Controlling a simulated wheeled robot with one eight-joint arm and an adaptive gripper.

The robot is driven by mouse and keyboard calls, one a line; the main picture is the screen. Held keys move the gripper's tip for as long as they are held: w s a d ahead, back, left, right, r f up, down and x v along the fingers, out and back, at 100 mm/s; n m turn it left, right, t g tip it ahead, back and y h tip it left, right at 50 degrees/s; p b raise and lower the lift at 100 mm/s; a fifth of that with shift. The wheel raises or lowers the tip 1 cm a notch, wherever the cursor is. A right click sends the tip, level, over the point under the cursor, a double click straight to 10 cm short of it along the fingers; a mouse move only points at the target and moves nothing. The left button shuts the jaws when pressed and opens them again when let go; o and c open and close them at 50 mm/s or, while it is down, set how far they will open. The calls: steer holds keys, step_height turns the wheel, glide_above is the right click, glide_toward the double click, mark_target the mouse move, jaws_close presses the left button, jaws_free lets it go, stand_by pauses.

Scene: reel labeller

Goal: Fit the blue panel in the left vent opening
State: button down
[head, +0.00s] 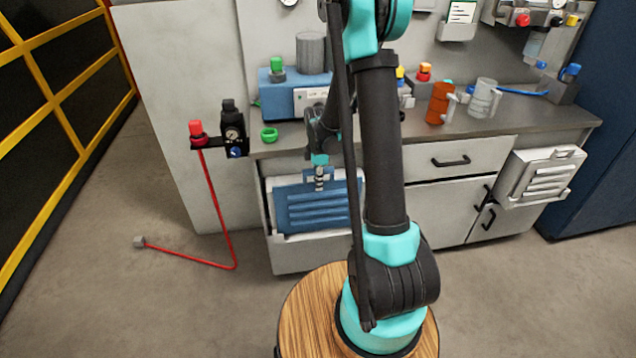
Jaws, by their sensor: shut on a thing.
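The blue panel (305,212) is a flat plate with several horizontal louvres and a handle at its top. My gripper (319,180) is shut on it at the top handle, pointing down. The panel hangs upright in front of the left vent opening (282,238) in the cabinet's lower front. It covers most of the opening, and a pale strip shows below it and at the left. I cannot tell whether the panel is seated or held just in front. My arm hides the right side of the panel and opening.
A grey louvred panel (540,176) sits on the cabinet's right front. A red hose (217,205) runs to the floor at left.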

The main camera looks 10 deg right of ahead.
steer(key=shift+s+r, duration=0.1)
steer(key=shift+r, duration=0.05)
steer(key=c, duration=1.4)
jaws_free()
step_height(320, 180, up, 12)
steer(key=shift+r, duration=0.1)
steer(key=shift+s+d, duration=0.1)
steer(key=s+d+f+m+t, duration=0.1)
steer(key=s+d+m+t, duration=0.1)
steer(key=s+m, duration=0.7)
steer(key=s+d+f+m+t, duration=0.2)
steer(key=s+m, duration=0.7)
steer(key=s, duration=0.4)
